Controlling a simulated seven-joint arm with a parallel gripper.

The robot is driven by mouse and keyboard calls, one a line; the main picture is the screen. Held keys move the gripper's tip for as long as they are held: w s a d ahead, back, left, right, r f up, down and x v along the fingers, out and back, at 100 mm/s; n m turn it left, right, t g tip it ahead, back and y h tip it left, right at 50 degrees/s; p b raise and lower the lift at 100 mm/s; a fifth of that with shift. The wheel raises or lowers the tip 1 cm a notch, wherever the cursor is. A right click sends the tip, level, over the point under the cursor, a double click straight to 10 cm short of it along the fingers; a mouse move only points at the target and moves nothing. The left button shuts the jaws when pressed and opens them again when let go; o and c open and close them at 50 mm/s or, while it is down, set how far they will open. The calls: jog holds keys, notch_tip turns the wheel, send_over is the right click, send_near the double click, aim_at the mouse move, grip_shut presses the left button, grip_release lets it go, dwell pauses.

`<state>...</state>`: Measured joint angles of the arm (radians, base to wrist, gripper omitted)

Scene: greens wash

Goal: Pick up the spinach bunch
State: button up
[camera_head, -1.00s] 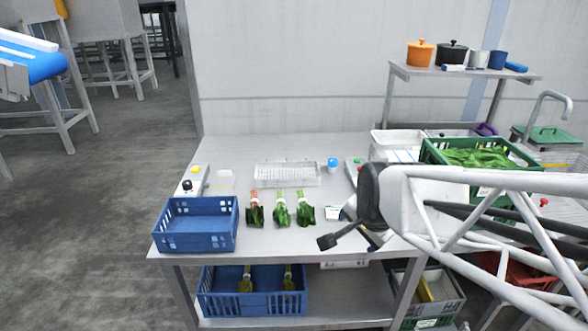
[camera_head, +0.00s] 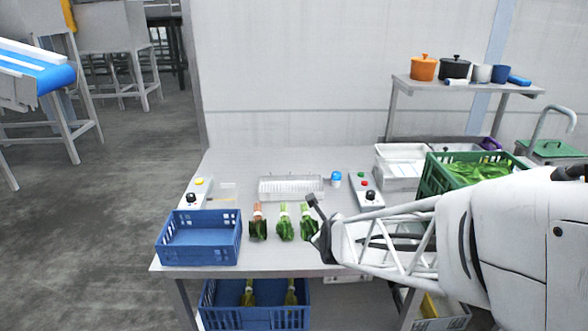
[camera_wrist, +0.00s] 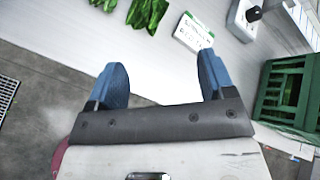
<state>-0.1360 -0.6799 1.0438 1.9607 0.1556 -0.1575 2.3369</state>
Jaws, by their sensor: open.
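Three leafy green bunches lie in a row on the steel table (camera_head: 270,172). The left bunch (camera_head: 259,227) has reddish stems; the middle bunch (camera_head: 285,228) and right bunch (camera_head: 308,226) have pale stems. I cannot tell for certain which is the spinach. My gripper (camera_head: 317,222) is just right of the right bunch in the head view, and partly overlaps it. The wrist view shows my gripper (camera_wrist: 160,72) with its two blue fingers apart and nothing between them. A leafy bunch (camera_wrist: 147,14) lies beyond the fingertips, cut off by the top edge.
An empty blue crate (camera_head: 198,255) stands left of the bunches. A clear tray (camera_head: 290,188) lies behind them. A green crate (camera_head: 432,178) of greens is at the right. A white label card (camera_wrist: 190,34) and a grey control box (camera_wrist: 240,20) lie near my fingers.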

aim_at(311, 231)
jog(key=w+f+m, duration=0.1)
jog(key=f+m, duration=0.1)
jog(key=w+a+f+m+t, duration=0.1)
jog(key=f+m, duration=0.1)
jog(key=w+f+m+t, duration=0.1)
jog(key=f+m, duration=0.1)
jog(key=shift+w+a+m, duration=0.3)
jog(key=shift+a, duration=0.1)
jog(key=shift+w+a+f+m, duration=0.1)
jog(key=shift+w+f+m, duration=0.2)
jog(key=shift+f+m, duration=0.35)
jog(key=shift+x, duration=1.25)
jog(key=shift+x, duration=2.6)
jog(key=shift+a, duration=0.15)
jog(key=shift+c, duration=0.2)
